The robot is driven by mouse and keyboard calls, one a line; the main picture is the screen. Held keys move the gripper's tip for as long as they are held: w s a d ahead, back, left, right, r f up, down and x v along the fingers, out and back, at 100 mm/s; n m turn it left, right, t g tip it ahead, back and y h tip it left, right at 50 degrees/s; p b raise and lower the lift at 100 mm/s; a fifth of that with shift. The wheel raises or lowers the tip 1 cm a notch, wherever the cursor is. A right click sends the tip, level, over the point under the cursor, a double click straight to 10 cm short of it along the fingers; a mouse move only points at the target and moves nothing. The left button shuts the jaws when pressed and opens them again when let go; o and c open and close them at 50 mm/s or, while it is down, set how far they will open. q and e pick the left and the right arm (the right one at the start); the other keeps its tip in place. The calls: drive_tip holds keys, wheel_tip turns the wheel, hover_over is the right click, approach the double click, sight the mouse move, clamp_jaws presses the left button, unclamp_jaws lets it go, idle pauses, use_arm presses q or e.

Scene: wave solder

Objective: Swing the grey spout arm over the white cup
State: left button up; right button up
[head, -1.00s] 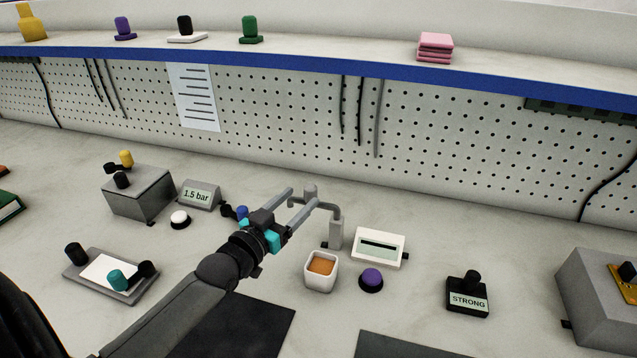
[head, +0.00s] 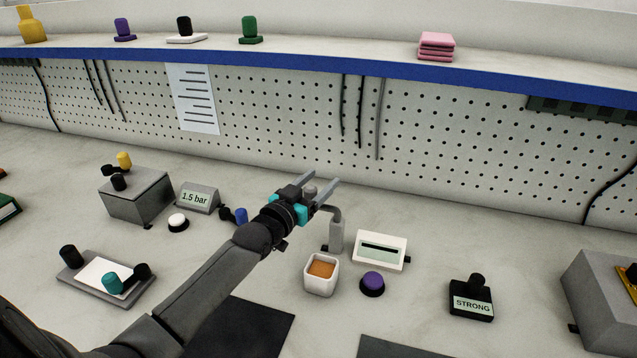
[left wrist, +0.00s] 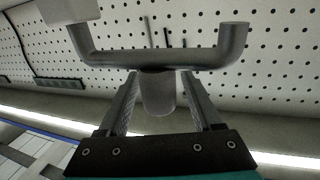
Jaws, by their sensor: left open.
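The grey spout arm (head: 333,212) rises from a squat grey post (head: 337,238) and bends back to the left, its far part partly hidden by my gripper. My left gripper (head: 321,181) is open, with its fingers on either side of a grey knob (head: 310,191) on the arm. In the left wrist view the spout arm (left wrist: 160,58) crosses just beyond the fingertips, and the knob (left wrist: 158,95) stands between the open fingers. The white cup (head: 321,287), orange inside, stands in front of the post, clear of the spout arm. My right gripper is not seen.
A white display box (head: 380,250) and a purple button (head: 372,284) stand just right of the cup. A 1.5 bar gauge (head: 197,198) and a white button (head: 178,222) lie left. A pegboard wall (head: 270,120) closes off the back.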

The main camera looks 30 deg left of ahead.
use_arm(q)
clamp_jaws()
idle(0.4)
idle(0.9)
